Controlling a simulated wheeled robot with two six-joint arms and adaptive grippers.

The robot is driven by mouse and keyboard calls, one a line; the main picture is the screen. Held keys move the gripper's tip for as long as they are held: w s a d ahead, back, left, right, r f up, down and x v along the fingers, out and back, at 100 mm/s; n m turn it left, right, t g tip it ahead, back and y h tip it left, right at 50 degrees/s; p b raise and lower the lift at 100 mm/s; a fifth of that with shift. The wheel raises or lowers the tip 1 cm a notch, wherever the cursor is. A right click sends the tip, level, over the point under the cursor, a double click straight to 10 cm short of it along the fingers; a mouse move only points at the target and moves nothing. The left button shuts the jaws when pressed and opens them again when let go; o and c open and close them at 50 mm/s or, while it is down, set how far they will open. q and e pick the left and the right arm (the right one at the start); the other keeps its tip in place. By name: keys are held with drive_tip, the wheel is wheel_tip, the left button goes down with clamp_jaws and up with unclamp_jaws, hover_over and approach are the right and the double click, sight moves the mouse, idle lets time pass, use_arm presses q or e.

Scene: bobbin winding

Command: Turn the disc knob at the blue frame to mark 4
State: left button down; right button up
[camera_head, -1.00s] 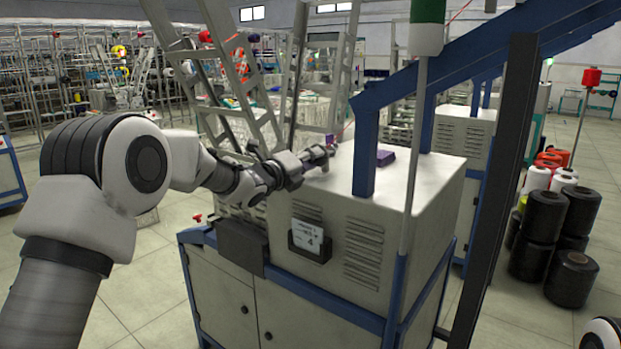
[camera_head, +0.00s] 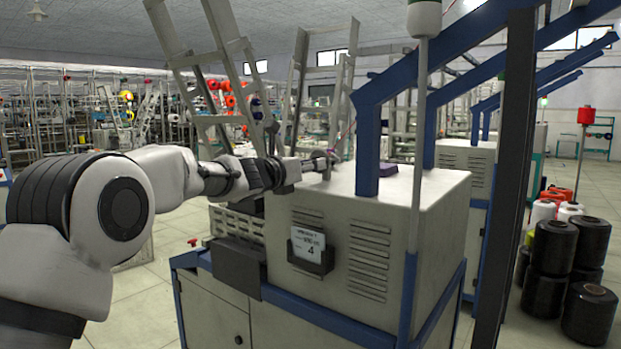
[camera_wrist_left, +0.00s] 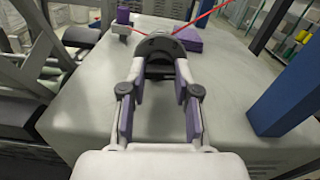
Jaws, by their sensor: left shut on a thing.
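The grey disc knob (camera_wrist_left: 160,46) sits between the fingertips of my left gripper (camera_wrist_left: 161,62) in the left wrist view. The purple-padded fingers are shut on it from both sides. In the head view my left gripper (camera_head: 325,161) is at the back of the machine's top, left of the blue frame (camera_head: 367,150). The frame's post also shows at the right of the left wrist view (camera_wrist_left: 290,98). A card (camera_head: 309,245) on the machine's front shows a 4. The knob's marks cannot be read. My right gripper is not in view.
The white machine housing (camera_head: 420,205) has a clear top in front of the knob. A purple block (camera_wrist_left: 182,38) lies just behind it, and red threads run past. A dark post (camera_head: 505,180) stands at right. Black spools (camera_head: 552,245) are stacked on the floor.

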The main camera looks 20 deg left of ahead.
use_arm(q)
drive_tip(key=shift+m+b, duration=0.5)
drive_tip(key=shift+m, duration=0.2)
drive_tip(key=c, duration=0.8)
unclamp_jaws()
drive_tip(key=shift+c, duration=0.2)
drive_tip(key=v, duration=1.2)
